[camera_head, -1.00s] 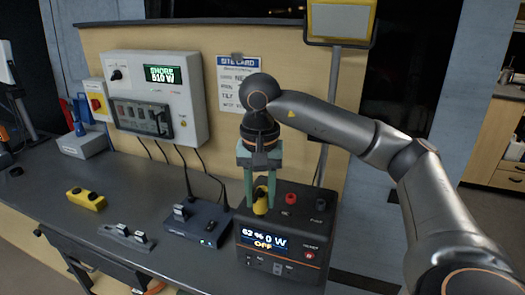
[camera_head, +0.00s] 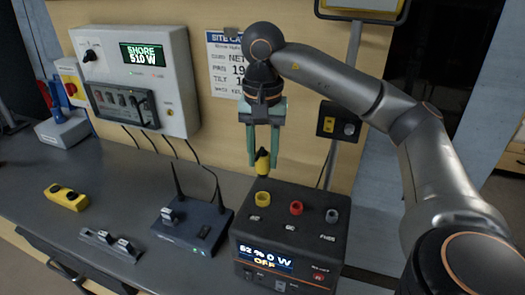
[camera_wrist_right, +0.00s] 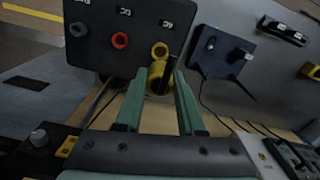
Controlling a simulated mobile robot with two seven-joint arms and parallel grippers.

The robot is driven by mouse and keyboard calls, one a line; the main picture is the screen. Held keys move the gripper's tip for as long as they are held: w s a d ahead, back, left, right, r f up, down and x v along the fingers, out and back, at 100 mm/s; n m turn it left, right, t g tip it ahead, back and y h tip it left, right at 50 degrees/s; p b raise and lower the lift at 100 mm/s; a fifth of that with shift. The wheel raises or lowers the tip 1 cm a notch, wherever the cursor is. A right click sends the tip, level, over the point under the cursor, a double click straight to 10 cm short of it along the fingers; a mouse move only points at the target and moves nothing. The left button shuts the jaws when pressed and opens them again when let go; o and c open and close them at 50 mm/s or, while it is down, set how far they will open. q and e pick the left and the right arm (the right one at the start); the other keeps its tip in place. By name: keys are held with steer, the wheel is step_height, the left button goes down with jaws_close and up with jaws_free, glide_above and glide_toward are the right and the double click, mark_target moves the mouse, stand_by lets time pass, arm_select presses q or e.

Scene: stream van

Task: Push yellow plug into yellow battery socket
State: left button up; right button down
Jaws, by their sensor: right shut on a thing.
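My right gripper (camera_head: 263,152) points down and is shut on the yellow plug (camera_head: 262,166), which has a black part. The plug hangs upright a little above the yellow battery socket (camera_head: 263,198), apart from it, with the socket ring visible below. The socket is on top of the dark battery box (camera_head: 322,222), at the left of a row. In the right wrist view the plug (camera_wrist_right: 156,76) sits between the green fingertips (camera_wrist_right: 160,80), close to the yellow socket ring (camera_wrist_right: 160,49) in the picture. My left gripper is not in view.
A red socket (camera_head: 296,208) and a grey knob (camera_head: 331,216) share the box top. A router (camera_head: 193,225) with two antennas stands left of the box. A switch strip (camera_head: 110,244) and a yellow button box (camera_head: 67,197) lie further left. A wall panel (camera_head: 135,80) is behind.

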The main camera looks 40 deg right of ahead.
mark_target(263, 177)
steer(key=shift+s+a, duration=0.1)
steer(key=shift+f+b, duration=1.95)
steer(key=shift+f, duration=0.45)
steer(key=shift+f+b, duration=1.05)
steer(key=shift+f, duration=0.2)
steer(key=shift+c, duration=2.2)
jaws_free()
step_height(263, 177, up, 12)
steer(key=p, duration=0.6)
steer(key=shift+r+p, duration=0.25)
steer(key=shift+p, duration=0.15)
